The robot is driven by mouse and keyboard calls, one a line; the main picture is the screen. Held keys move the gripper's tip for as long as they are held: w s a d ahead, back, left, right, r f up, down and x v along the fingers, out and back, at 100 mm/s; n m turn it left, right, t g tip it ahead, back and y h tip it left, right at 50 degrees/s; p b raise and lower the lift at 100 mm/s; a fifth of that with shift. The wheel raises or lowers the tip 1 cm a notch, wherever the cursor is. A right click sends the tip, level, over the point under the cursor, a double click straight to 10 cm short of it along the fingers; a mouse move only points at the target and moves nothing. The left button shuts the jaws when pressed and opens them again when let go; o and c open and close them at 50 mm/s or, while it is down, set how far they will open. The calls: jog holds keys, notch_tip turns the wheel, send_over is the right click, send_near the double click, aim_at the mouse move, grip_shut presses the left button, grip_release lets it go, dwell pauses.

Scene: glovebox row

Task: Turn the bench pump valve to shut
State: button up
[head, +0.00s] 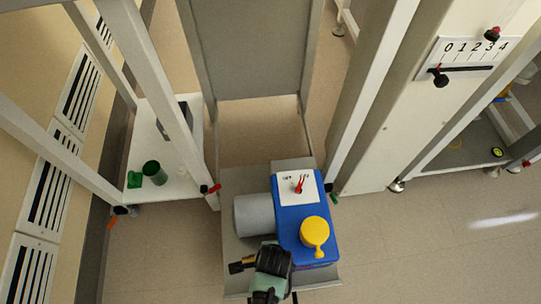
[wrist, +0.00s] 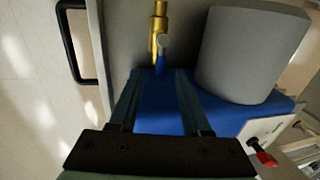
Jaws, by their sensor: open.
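The bench pump is a blue box (head: 317,240) with a grey motor cylinder (head: 252,214), standing on a grey cart. A brass valve (wrist: 159,22) with a short blue lever (wrist: 161,58) shows in the wrist view, beside the grey cylinder (wrist: 250,55). In the wrist view my gripper (wrist: 158,78) is open. The lever lies between or just beyond its fingertips; I cannot tell whether they touch it. My wrist hides the lever in the head view.
The pump also has a white plate with a red knob (head: 299,184) and a yellow knob (head: 315,232). A black cart handle (wrist: 76,42) is at the upper left. Green containers (head: 153,172) stand on a white shelf. A numbered slider panel (head: 466,55) is at the right.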

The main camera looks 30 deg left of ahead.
jog(key=f, duration=0.1)
jog(key=f+b, duration=0.2)
jog(key=f, duration=0.1)
jog(key=shift+w+a+f, duration=0.1)
jog(key=shift+w+a, duration=0.1)
jog(key=shift+w, duration=0.2)
grip_shut()
dwell(1.1)
